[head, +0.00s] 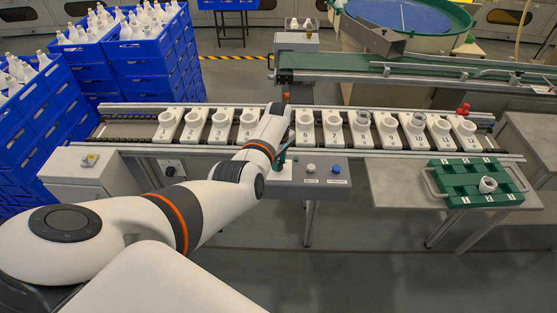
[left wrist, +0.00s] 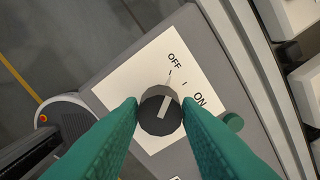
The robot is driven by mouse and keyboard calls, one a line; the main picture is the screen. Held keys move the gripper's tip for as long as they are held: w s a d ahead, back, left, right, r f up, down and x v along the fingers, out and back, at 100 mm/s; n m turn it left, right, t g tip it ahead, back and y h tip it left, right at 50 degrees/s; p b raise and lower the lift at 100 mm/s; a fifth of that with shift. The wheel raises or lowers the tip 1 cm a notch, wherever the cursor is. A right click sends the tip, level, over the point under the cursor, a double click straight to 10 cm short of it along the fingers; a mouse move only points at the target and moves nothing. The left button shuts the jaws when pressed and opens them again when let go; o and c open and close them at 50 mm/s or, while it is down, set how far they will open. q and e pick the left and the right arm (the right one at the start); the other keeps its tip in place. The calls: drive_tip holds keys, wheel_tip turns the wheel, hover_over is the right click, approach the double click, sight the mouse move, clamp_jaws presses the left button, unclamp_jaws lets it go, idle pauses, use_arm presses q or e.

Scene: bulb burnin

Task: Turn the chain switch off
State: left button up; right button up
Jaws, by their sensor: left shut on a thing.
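The chain switch (left wrist: 161,110) is a dark round knob with a white pointer stripe, on a white plate (left wrist: 134,88) marked OFF and ON, in the left wrist view. The stripe points roughly at the tick by OFF. My left gripper (head: 282,158) reaches down to the grey control panel (head: 325,172) in the head view. Its green fingers are shut on the sides of the knob. In the head view the knob is hidden behind my left arm and hand. My right gripper is not in view.
A chain conveyor (head: 300,150) with numbered white holders runs behind the panel. A green tray (head: 450,187) holding a white part sits on a table at right. Blue crates (head: 152,75) of bottles stand at left.

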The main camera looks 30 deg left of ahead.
use_arm(q)
drive_tip(key=shift+r+n, duration=0.1)
drive_tip(key=shift+n, duration=0.2)
drive_tip(key=o, duration=1)
drive_tip(key=shift+c, duration=0.2)
wheel_tip(320, 180, up, 12)
idle(0.4)
